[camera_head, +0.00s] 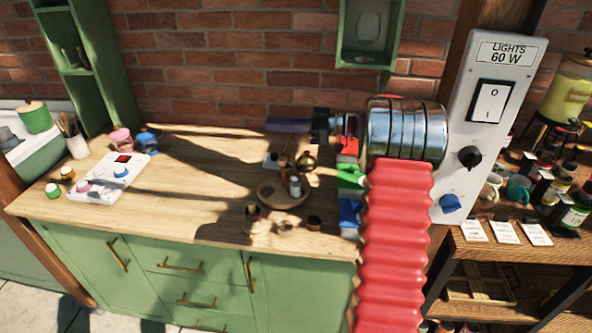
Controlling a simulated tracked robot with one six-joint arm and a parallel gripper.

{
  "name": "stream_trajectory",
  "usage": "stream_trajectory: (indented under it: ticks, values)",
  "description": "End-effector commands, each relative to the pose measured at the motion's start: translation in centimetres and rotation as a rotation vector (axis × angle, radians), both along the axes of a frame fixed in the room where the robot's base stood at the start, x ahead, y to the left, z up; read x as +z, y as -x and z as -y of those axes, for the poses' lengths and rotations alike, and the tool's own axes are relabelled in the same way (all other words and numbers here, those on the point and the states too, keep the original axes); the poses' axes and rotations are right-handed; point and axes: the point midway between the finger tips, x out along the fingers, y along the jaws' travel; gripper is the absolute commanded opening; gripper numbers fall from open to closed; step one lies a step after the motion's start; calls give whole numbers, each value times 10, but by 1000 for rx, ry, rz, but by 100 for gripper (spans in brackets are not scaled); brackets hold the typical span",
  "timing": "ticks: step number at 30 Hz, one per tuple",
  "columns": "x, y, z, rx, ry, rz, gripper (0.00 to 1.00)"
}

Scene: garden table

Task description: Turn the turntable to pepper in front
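A round wooden turntable (266,190) lies on the wooden counter near its right end. Several small containers stand close together on it: a pale shaker with a grey top (295,186), a brown one beside it and a gold rounded one (306,161) behind. Which of them is the pepper is too small to tell. My gripper (318,125) is at the left end of my metal wrist, behind and above the turntable, apart from it in the picture. It is small and dark, and its fingers do not show clearly.
Small brown pots (285,226) stand just in front of the turntable. Red, green and blue boxes (350,176) stand to its right, partly behind my red arm. A white control panel (108,178) lies at left. A light-switch post (490,110) rises at right. The counter's middle is clear.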

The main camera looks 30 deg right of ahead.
Motion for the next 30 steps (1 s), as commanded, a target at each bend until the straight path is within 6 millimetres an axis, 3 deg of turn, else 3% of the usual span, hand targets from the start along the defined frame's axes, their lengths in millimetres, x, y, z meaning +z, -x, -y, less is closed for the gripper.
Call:
stream_trajectory:
  ticks: [5,19,24,30]
  values:
    - [-16,22,17,-104,90,-115,0]
    - [-136,85,82,-463,372,-538,0]
    - [-148,87,98,-526,403,-578,0]
    - [-148,87,98,-531,399,-581,0]
